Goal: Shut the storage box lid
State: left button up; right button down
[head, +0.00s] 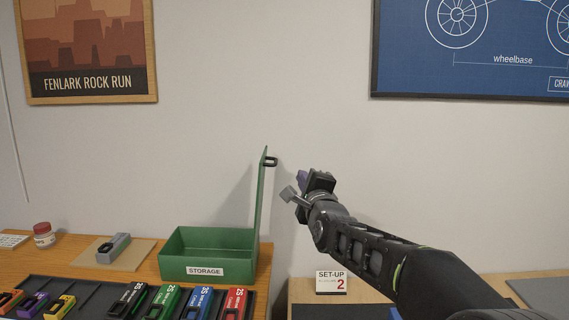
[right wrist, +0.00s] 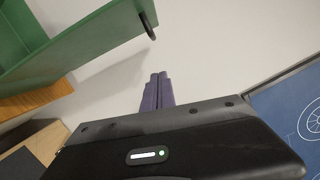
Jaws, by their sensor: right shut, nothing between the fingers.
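The green storage box (head: 193,268) stands on the wooden table, with a "STORAGE" label on its front. Its lid (head: 259,205) is open and stands nearly upright at the box's right side, with a dark handle (head: 270,161) near its top. In the right wrist view the lid (right wrist: 85,40) fills the upper left, and its handle (right wrist: 149,26) shows near the top. My right gripper (head: 301,180) is to the right of the lid, near handle height and apart from it. In the right wrist view its purple fingers (right wrist: 157,92) are together and empty. My left gripper is out of view.
Several coloured battery packs (head: 164,303) lie in a dark tray in front of the box. A grey pack (head: 113,247) and a red-lidded jar (head: 44,234) are to the left. A "SET-UP 2" sign (head: 331,282) stands on the right-hand table, across a gap.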

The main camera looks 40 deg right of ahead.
jog(key=w+r+p, duration=0.1)
jog(key=w+p, duration=0.3)
jog(key=w, duration=0.2)
jog(key=shift+w+a+r, duration=0.15)
jog(key=shift+a+r, duration=0.1)
jog(key=shift+a, duration=0.15)
